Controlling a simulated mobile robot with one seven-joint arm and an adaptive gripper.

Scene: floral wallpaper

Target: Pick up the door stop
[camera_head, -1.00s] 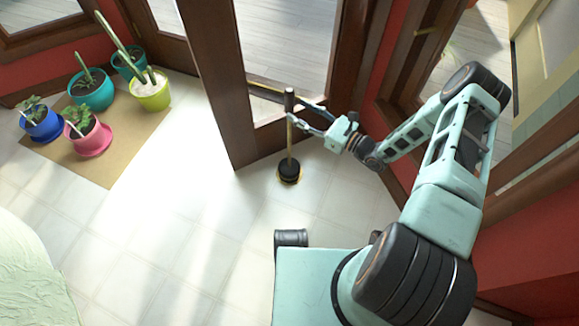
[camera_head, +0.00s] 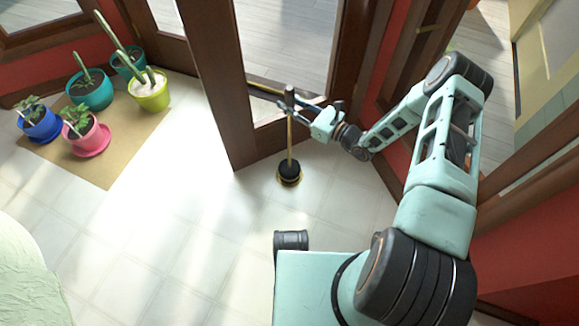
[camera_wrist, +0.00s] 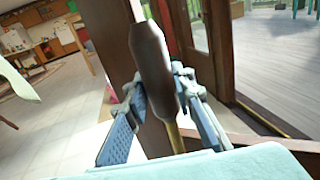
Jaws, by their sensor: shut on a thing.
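The door stop (camera_head: 290,150) stands upright on the tiled floor, with a black round base, a thin brass-coloured rod and a dark handle at the top. My gripper (camera_head: 287,103) is at its upper end and shut on the dark handle. In the wrist view the handle (camera_wrist: 152,62) rises between the two fingers of my gripper (camera_wrist: 157,95), with part of the brass rod below it. The head view shows the base at or very near the floor; I cannot tell whether it touches.
A brown wooden glass-paned door (camera_head: 222,80) stands right behind the door stop. Several potted plants stand on a tan mat (camera_head: 105,165) at the left. A red wall (camera_head: 535,245) is at the right. The tiled floor (camera_head: 175,225) in front is clear.

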